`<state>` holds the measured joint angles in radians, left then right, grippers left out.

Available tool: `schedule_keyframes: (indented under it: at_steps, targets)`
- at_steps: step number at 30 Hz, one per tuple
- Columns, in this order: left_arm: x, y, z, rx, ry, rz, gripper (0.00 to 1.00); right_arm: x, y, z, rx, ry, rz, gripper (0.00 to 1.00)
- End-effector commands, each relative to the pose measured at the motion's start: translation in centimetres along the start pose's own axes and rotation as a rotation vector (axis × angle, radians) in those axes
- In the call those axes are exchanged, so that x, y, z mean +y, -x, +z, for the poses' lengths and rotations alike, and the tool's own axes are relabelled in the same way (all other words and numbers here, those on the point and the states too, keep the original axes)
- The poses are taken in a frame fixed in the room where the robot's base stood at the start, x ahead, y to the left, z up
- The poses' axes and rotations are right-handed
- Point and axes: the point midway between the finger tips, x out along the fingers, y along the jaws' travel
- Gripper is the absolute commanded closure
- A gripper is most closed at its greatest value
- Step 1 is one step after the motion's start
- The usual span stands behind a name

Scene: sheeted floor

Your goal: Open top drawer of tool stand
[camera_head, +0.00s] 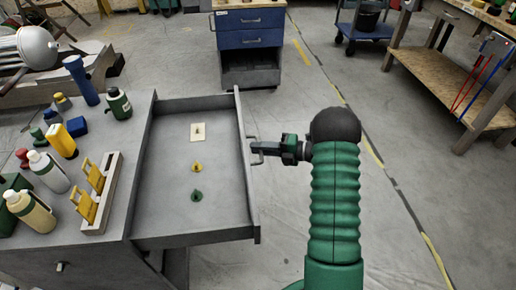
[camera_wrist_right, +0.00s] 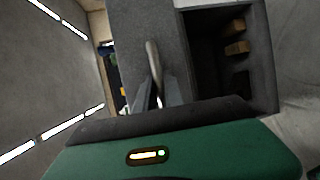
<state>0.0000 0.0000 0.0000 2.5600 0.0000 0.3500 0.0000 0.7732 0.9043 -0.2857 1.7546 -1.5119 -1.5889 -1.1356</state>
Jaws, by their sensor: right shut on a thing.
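The tool stand (camera_head: 140,130) is grey, at the left of the head view. Its top drawer (camera_head: 222,155) is pulled out to the right, with its inside showing. A thin metal handle (camera_head: 256,150) is on the drawer's front. My right gripper (camera_head: 256,146) is at this handle and shut on it. In the right wrist view the handle (camera_wrist_right: 152,62) rises between the fingers of the gripper (camera_wrist_right: 158,95), against the grey drawer front (camera_wrist_right: 140,25). My left gripper is not in view.
Bottles and tools, among them a blue flashlight (camera_head: 80,80) and a wooden rack (camera_head: 102,192), stand on the stand's top. Small items, including a yellow one (camera_head: 196,167), lie in the drawer. A blue cabinet (camera_head: 250,40) stands behind.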

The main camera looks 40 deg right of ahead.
Motion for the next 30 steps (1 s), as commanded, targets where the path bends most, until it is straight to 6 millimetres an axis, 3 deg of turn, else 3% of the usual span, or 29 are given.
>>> schedule_keyframes:
  at_steps: [1,2,6,17,23,30]
  targets:
    - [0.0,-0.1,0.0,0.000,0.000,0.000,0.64,-0.7,0.0,-0.4,0.006,-0.009,-0.012,1.00]
    - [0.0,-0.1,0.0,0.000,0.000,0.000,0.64,-0.7,0.0,-0.4,0.006,-0.009,-0.012,0.86]
    - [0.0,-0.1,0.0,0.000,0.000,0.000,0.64,-0.5,0.0,-0.3,0.005,-0.007,-0.009,0.68]
    - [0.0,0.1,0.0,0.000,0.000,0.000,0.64,-0.1,0.3,-0.1,0.002,-0.001,-0.004,0.66]
    - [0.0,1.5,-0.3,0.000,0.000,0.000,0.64,0.2,4.2,0.0,-0.002,-0.004,-0.005,0.66]
    - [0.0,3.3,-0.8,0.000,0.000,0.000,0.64,0.0,11.4,0.0,-0.001,-0.005,-0.005,0.66]
